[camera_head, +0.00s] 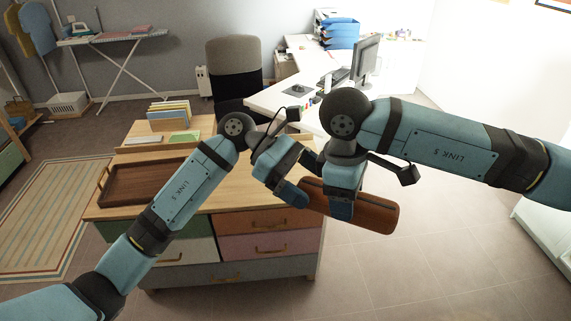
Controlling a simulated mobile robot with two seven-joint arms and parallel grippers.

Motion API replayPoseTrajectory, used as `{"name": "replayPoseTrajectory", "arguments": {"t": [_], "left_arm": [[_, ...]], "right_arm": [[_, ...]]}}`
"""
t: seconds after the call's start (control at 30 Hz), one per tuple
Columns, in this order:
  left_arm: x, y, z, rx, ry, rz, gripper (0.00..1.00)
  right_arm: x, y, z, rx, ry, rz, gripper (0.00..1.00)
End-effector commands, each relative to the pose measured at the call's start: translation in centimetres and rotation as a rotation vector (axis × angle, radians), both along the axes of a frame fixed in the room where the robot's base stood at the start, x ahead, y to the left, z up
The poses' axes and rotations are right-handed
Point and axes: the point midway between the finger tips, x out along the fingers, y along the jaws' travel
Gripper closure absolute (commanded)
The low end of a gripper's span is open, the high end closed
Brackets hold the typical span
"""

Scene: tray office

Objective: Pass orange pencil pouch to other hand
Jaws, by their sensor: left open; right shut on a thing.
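The orange pencil pouch (376,212) is a long, brownish-orange roll with a dark line along it. It is held in the air in front of the dresser's right side, slanting down to the right. My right gripper (341,208) points down and is shut on the pouch near its middle. My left gripper (294,192) is open at the pouch's left end. Its fingers overlap that end in the picture, and I cannot tell whether they touch it. The grippers hide parts of the pouch.
A wooden dresser (270,245) with coloured drawers stands below the arms. On it are a brown tray (142,184) at the left and a rack of files (169,113) behind. A white desk (268,98) and an office chair (233,68) stand farther back.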

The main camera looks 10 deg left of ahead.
Motion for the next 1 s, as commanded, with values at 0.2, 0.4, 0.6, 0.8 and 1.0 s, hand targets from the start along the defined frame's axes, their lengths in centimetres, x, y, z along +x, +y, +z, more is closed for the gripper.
{"name": "replayPoseTrajectory", "arguments": {"t": [0.2,0.4,0.6,0.8,1.0], "left_arm": [[-0.7,-2.0,-0.9,0.0,0.0,-0.001,0.11],[-0.9,-2.6,-1.1,0.0,0.001,-0.002,0.11],[-1.0,-2.7,-1.1,-0.001,0.002,-0.006,0.18],[-1.1,-2.8,-1.2,-0.001,0.003,-0.009,0.64],[-1.1,-2.8,-1.1,-0.002,0.002,-0.008,0.68]], "right_arm": [[0.0,0.0,0.0,0.0,0.0,0.0,0.68],[0.0,0.1,0.1,0.003,-0.002,0.001,0.68],[0.0,0.2,0.2,0.006,-0.003,0.003,0.68],[0.0,0.3,0.2,0.01,-0.005,0.004,0.68],[-0.1,0.4,0.2,0.01,-0.004,0.007,0.3]]}}
